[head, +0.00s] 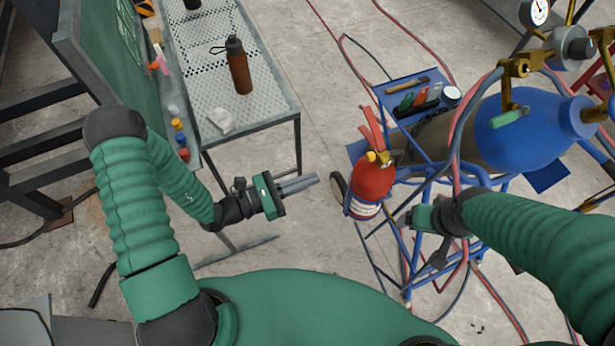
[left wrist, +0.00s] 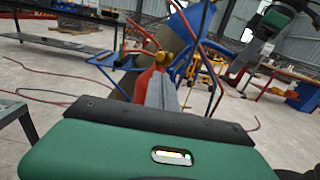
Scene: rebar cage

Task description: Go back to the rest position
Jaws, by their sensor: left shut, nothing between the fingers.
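My left gripper (head: 315,178) is in the middle of the head view, with its two grey fingers together and nothing between them. It is right of the metal table and left of the red fire extinguisher. Its shut fingers also show in the left wrist view (left wrist: 161,88), in front of the extinguisher. My right gripper (head: 424,218) is beside the gas cart in the head view. Its fingers are not clear, so I cannot tell whether it is open.
The fire extinguisher (head: 374,180) hangs on the blue cart (head: 408,275) with a blue cylinder (head: 525,128). Red and blue hoses cross the floor. Floor between table and cart is clear.

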